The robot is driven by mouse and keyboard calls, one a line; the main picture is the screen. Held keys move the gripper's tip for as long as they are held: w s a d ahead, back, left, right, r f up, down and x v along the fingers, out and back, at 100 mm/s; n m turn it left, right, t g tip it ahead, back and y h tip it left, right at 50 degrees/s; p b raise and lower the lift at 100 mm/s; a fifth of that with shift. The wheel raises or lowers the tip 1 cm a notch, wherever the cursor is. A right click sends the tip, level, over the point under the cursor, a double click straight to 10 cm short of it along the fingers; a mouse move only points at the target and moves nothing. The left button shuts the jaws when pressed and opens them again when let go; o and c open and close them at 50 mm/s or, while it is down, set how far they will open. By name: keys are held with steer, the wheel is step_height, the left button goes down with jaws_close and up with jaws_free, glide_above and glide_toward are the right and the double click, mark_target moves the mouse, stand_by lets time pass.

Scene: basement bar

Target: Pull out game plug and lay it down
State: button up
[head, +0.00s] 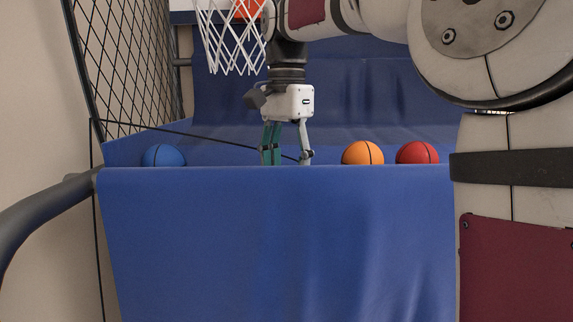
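My gripper (286,160) points down in the head view, just behind the top edge of the blue front panel. Its two fingers stand apart with blue cloth showing between them, so it looks open; the very tips are hidden by the panel edge. A thin black cord (180,133) runs from the left side down to the right and reaches the gripper's fingers. I cannot tell whether it touches them. No plug can be made out; it may be hidden behind the panel or the fingers.
The blue basketball game's front panel (280,240) fills the lower middle. Behind it lie a blue ball (164,156), an orange ball (362,153) and a red ball (417,153). A white hoop net (230,38) hangs above left. Black side netting (125,60) and a grey rail (40,210) stand left.

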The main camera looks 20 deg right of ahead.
steer(key=shift+r, duration=3.75)
steer(key=shift+s, duration=0.1)
